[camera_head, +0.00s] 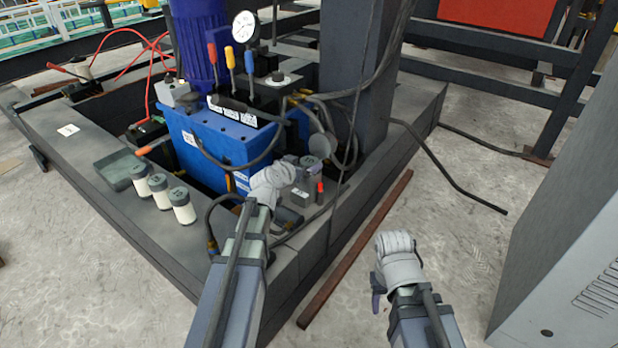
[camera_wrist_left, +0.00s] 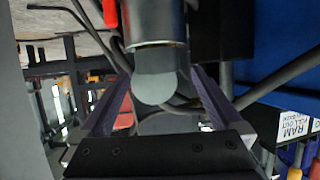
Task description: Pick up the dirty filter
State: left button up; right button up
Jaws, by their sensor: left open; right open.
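Several white filters with grey caps (camera_head: 160,190) stand in a row on the grey ledge left of the blue hydraulic unit. I cannot tell from their look which filter is the dirty one. My left gripper (camera_head: 287,212) is low at the front of the unit, partly hidden by its wrist. In the left wrist view its fingers (camera_wrist_left: 160,78) are apart. A dark grey cylinder (camera_wrist_left: 152,22), possibly the dirty filter, lies ahead between the fingertips, with a light grey rounded piece below it. Contact is unclear. My right gripper (camera_head: 379,284) is open and empty over the floor.
The blue hydraulic unit (camera_head: 215,150) carries levers and a gauge (camera_head: 245,26). Hoses loop near my left gripper. A green-grey tray (camera_head: 115,170) sits by the white filters. A grey cabinet (camera_head: 570,250) stands at right.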

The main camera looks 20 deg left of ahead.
aim_at(308, 161)
pick_arm(q)
jog(key=x, duration=0.2)
jog(key=b+x, duration=0.1)
jog(key=x, duration=0.1)
jog(key=shift+w+d+f+b, duration=0.1)
jog(key=shift+f+b, duration=0.2)
jog(key=shift+f, duration=0.05)
jog(key=shift+r, duration=0.1)
grip_shut()
dwell(0.3)
